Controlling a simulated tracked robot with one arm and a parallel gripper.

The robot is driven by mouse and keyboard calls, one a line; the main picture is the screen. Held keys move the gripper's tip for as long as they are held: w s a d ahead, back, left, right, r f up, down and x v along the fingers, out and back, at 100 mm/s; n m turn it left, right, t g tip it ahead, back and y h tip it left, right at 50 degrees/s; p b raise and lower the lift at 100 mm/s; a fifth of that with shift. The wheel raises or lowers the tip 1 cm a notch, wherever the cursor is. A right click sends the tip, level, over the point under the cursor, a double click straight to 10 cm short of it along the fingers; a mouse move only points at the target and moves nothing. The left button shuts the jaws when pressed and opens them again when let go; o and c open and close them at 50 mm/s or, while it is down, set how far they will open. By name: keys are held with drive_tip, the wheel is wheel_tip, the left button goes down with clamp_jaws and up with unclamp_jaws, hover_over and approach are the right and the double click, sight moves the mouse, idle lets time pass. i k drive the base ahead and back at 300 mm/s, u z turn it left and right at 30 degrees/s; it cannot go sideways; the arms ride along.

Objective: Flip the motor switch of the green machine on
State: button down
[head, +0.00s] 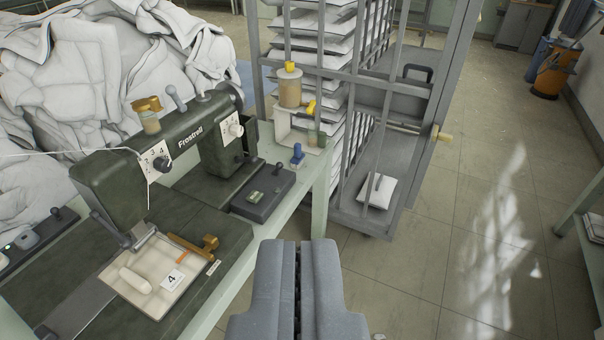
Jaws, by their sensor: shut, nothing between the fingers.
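The dark green sewing machine (190,150), lettered "Frostroll", stands on a pale green table (318,190) at the left. It has a white dial plate (152,165) with a black knob and a second white dial (231,129).
A grey barred rack (368,75) with stacked white folded items stands behind the table's right end. White duvets (110,75) heap behind the machine. A blue-topped piece (297,154) stands near the box. Tiled floor (465,240) is open at right.

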sight(279, 165)
drive_tip(key=z, duration=0.4)
drive_tip(key=i, duration=1.5)
drive_tip(key=u, duration=0.7)
